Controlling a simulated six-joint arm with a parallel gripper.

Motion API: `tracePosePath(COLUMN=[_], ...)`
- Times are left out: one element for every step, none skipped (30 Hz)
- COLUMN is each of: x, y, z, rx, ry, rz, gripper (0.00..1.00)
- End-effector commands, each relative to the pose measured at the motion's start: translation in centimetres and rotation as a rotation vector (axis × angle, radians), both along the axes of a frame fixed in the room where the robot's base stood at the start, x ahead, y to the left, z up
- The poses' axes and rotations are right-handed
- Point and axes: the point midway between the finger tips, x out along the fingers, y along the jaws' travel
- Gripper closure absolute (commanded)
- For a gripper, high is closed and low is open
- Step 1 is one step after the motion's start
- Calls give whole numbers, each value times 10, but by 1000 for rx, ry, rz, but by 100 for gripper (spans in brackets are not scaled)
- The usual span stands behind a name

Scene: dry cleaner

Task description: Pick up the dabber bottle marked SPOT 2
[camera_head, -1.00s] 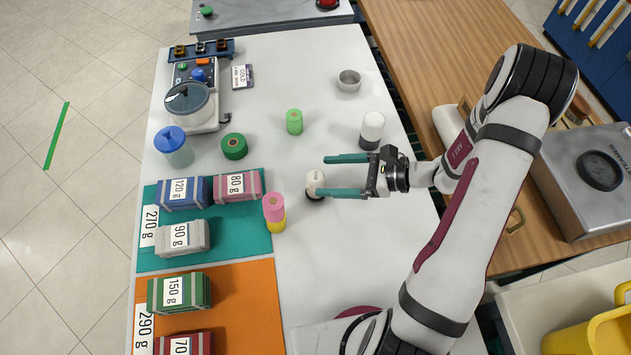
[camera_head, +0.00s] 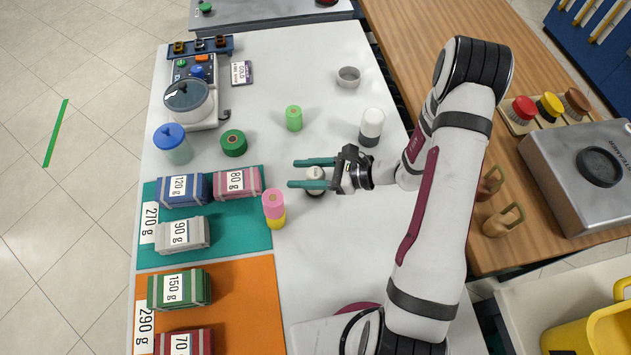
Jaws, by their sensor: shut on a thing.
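A small white bottle (camera_head: 316,175) with a dark lower part stands upright on the white table. My gripper (camera_head: 310,173) has its two teal fingers shut on this bottle, one on each side of it. The fingers hide part of the bottle, and no marking can be read on it from here. A taller white-and-dark bottle (camera_head: 372,124) stands behind and to the right, apart from my gripper.
A pink-and-yellow roll stack (camera_head: 274,208) stands close to the left of my gripper. A green roll (camera_head: 294,118), a green tape roll (camera_head: 233,143) and a metal bowl (camera_head: 348,77) stand farther back. Banded bundles lie on the teal mat (camera_head: 205,258). The table in front of my gripper is clear.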

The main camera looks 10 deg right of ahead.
Motion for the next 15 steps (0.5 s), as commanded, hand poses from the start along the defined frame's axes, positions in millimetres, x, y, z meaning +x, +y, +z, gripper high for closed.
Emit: tracePosePath(x=[0,0,0,0,0,0,0,0,0,0,0,0,0,0,0], y=[0,0,0,0,0,0,0,0,0,0,0,0,0,0,0], z=[0,0,0,0,0,0,0,0,0,0,0,1,2,3,7], rx=[0,0,0,0,0,0,0,0,0,0,0,0,0,-1,-1], ry=[0,0,0,0,0,0,0,0,0,0,0,0,-1,-2,-3], rz=[0,0,0,0,0,0,0,0,0,0,0,0,0,0,0], gripper=[86,91,98,100,100,100,100,100,100,100,100,100,100,100,100])
